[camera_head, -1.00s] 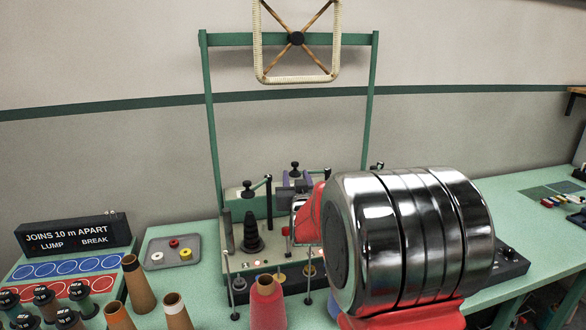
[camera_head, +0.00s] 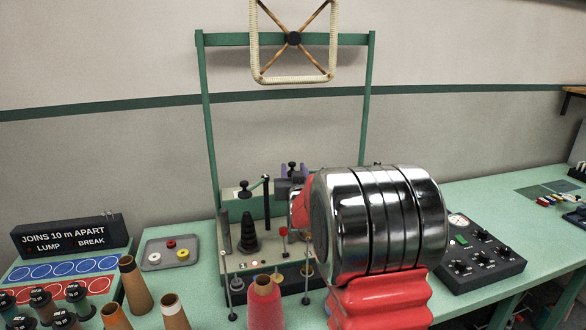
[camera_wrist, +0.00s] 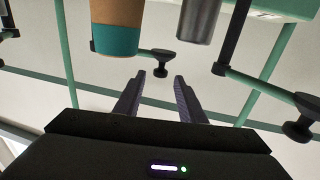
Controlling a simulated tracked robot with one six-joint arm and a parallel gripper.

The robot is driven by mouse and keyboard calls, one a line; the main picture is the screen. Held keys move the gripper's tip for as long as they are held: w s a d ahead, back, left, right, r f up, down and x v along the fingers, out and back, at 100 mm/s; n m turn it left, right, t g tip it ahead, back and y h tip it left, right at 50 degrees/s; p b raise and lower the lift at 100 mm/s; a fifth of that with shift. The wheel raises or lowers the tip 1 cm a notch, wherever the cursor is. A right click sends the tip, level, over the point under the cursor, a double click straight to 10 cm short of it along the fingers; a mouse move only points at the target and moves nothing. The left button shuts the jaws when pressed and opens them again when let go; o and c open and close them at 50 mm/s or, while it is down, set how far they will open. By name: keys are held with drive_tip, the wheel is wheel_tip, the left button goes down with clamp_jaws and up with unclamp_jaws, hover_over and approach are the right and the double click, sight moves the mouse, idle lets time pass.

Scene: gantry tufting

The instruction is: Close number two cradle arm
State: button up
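A cradle arm ends in a black knob (camera_wrist: 161,71) in the middle of the wrist view, which looks inverted. The knob appears between and just beyond the tips of my gripper's purple fingers (camera_wrist: 160,76); contact cannot be told. My gripper is open. In the head view my gripper (camera_head: 294,173) is mostly hidden behind my chrome arm link, with a knob (camera_head: 292,166) by it. Another cradle arm with a black knob (camera_head: 245,187) shows to its left; it seems to be the arm at right in the wrist view (camera_wrist: 262,89). I can read no arm numbers.
The winder base (camera_head: 228,253) bears a black stepped cone (camera_head: 249,234). A tan-and-teal package (camera_wrist: 117,30) and a grey cylinder (camera_wrist: 199,20) are near the fingers. A green frame (camera_head: 209,120) stands behind. Yarn cones (camera_head: 134,284), a grey tray (camera_head: 170,250) and a control box (camera_head: 478,252) sit around.

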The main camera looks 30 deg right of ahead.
drive_tip(key=shift+x, duration=1.2)
clamp_jaws()
